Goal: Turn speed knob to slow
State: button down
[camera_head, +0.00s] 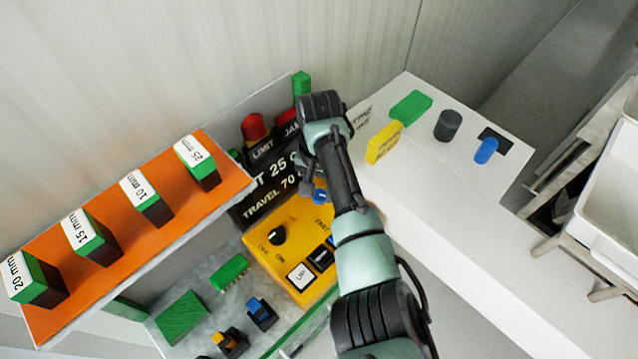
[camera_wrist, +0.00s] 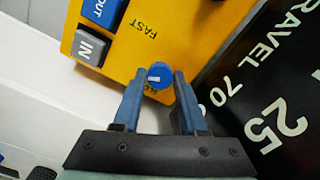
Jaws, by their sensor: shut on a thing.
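The speed knob (camera_wrist: 160,73) is a round blue knob with a white pointer mark, on the yellow control panel (camera_wrist: 175,30). In the wrist view it sits between my gripper's (camera_wrist: 159,82) two fingers, which are shut on its sides. The white mark points left in that view, and the word FAST is printed above the knob. No SLOW label is readable. In the head view the knob (camera_head: 320,196) shows partly beside my gripper (camera_head: 312,188), and my arm covers part of the yellow panel (camera_head: 262,240).
A black ON/OFF knob (camera_head: 277,236) and a white UP button (camera_head: 300,277) share the panel. A black display (camera_head: 262,200) reading TRAVEL 70 stands behind it. An orange shelf (camera_head: 140,238) with labelled blocks is at left. A white surface (camera_head: 450,185) is at right.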

aim_at(319, 194)
jog(key=n, duration=0.6)
jog(key=shift+n+p, duration=0.3)
jog(key=shift+p, duration=0.05)
jog(key=n, duration=0.6)
jog(key=shift+r, duration=0.1)
jog(key=shift+c, duration=2.2)
grip_release()
notch_tip(319, 194, up, 13)
